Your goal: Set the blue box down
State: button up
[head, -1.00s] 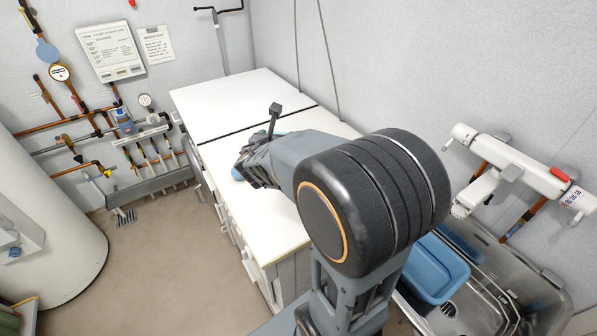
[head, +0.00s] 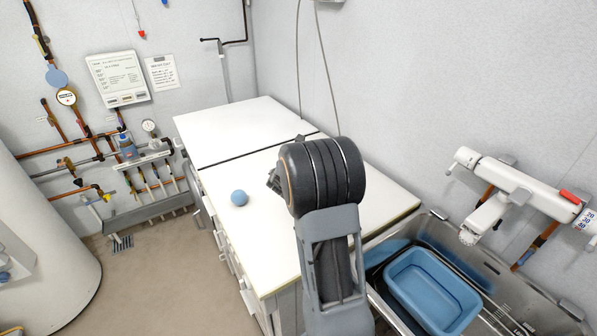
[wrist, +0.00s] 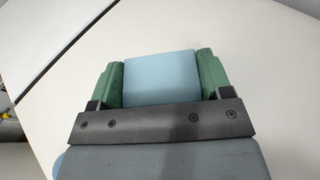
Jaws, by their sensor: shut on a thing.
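The light blue box (wrist: 160,80) shows in the wrist view, held between the two green fingers of my gripper (wrist: 160,62). A finger presses on each side of it. The white counter top (wrist: 262,75) is beneath and around it. I cannot tell whether the box touches the counter or hangs just above it. In the head view my arm hides the box. Only a dark part of my gripper (head: 274,181) shows there, over the counter to the left of my wrist.
A blue ball (head: 239,198) sits on the counter near its left edge, left of my gripper. A dark seam crosses the counter. At the right, a blue basin (head: 432,290) stands in the metal sink, below a white wall tap (head: 510,190). The counter's far section is clear.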

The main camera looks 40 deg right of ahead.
jog(key=shift+w+d+f, duration=0.2)
jog(key=shift+f, duration=1.7)
jog(key=shift+f+b, duration=0.25)
jog(key=shift+b, duration=0.05)
jog(key=o, duration=1)
jog(key=shift+r, duration=0.1)
